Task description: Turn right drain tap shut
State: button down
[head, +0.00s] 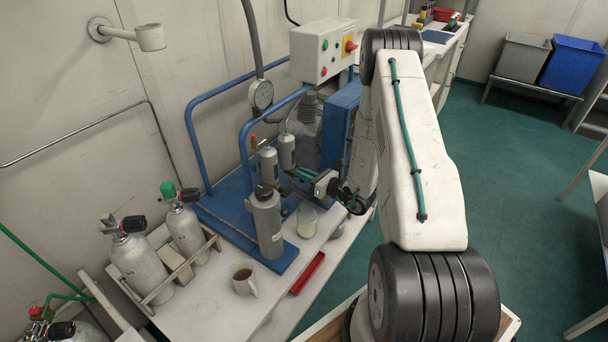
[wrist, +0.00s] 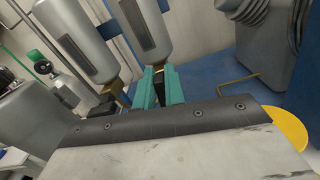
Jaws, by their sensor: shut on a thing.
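Two grey filter bottles hang side by side in the wrist view, the left bottle (wrist: 75,38) and the right bottle (wrist: 137,30), each with brass fittings underneath. My gripper (wrist: 160,85) has its teal fingers closed on the right drain tap (wrist: 158,72), below the right bottle. Only a small dark and brassy part of that tap shows between the fingers. The left drain tap (wrist: 108,90) is beside them, apart from the fingers. In the head view my gripper (head: 304,174) reaches in from the right below the bottles (head: 287,152); the right tap cannot be made out there.
A tall grey cylinder (head: 265,222) stands in front of the bottles on the blue base. A mug (head: 244,281), a red tray (head: 307,273) and a glass jar (head: 307,221) are nearby. Blue rails (head: 246,150) and a compressor (head: 302,117) stand close behind.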

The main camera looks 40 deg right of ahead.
jog(key=shift+m, duration=0.3)
jog(key=m, duration=0.3)
jog(key=shift+d+f+m, duration=0.1)
jog(key=shift+d+m, duration=0.2)
jog(key=shift+m, duration=0.1)
jog(key=shift+w+d+f+m, duration=0.1)
jog(key=shift+f+m, duration=0.1)
jog(key=shift+m, duration=1.75)
jog(key=shift+d+f+m, duration=0.1)
jog(key=shift+f+m, duration=0.15)
jog(key=shift+m, duration=1.65)
jog(key=shift+w+d+f+m, duration=0.1)
jog(key=shift+f+m, duration=0.1)
jog(key=shift+m, duration=1.75)
jog(key=c, duration=1.5)
grip_release()
